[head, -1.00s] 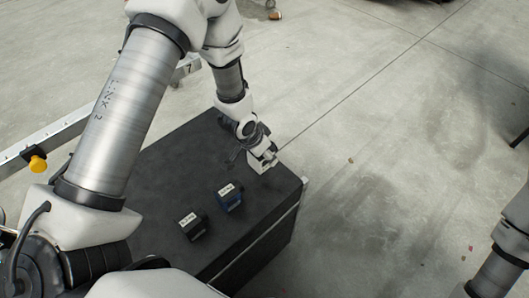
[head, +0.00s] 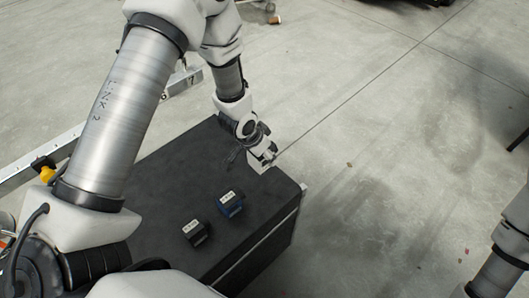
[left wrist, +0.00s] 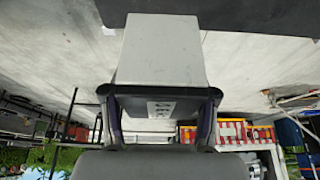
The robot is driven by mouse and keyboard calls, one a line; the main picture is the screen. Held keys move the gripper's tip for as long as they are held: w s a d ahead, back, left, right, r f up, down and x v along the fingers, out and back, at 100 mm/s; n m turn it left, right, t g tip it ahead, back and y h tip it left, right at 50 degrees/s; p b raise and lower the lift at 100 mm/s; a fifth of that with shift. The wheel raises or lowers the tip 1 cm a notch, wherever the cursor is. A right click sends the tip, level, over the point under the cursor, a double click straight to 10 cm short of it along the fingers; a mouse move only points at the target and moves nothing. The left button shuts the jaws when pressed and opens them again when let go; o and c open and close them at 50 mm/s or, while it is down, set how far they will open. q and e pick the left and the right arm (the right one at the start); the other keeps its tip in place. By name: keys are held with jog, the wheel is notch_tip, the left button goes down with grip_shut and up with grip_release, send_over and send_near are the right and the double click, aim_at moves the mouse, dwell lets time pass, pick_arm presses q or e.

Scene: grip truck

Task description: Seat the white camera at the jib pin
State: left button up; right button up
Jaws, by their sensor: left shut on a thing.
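The white camera (left wrist: 160,52) is a pale, box-shaped body with a dark base edge and a small printed label, seen close up in the left wrist view. My left gripper (left wrist: 160,122) is shut on it, with one finger on each side. In the head view the white camera (head: 267,154) hangs at the tip of my left gripper (head: 257,146), over the far right corner of the black cart top; I cannot tell the gap below it. I cannot make out the jib pin. A pale rail (head: 42,158) at the left, partly behind my left arm, may be the jib. My right gripper is outside the views.
A blue labelled block (head: 231,204) and a black labelled block (head: 197,232) stand on the black cart top (head: 160,185). A yellow knob (head: 46,173) sits by the rail. Open concrete floor (head: 400,140) lies to the right of the cart.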

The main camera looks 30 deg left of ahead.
pick_arm(q)
jog(key=shift+r+p, duration=1.5)
jog(key=shift+r, duration=0.45)
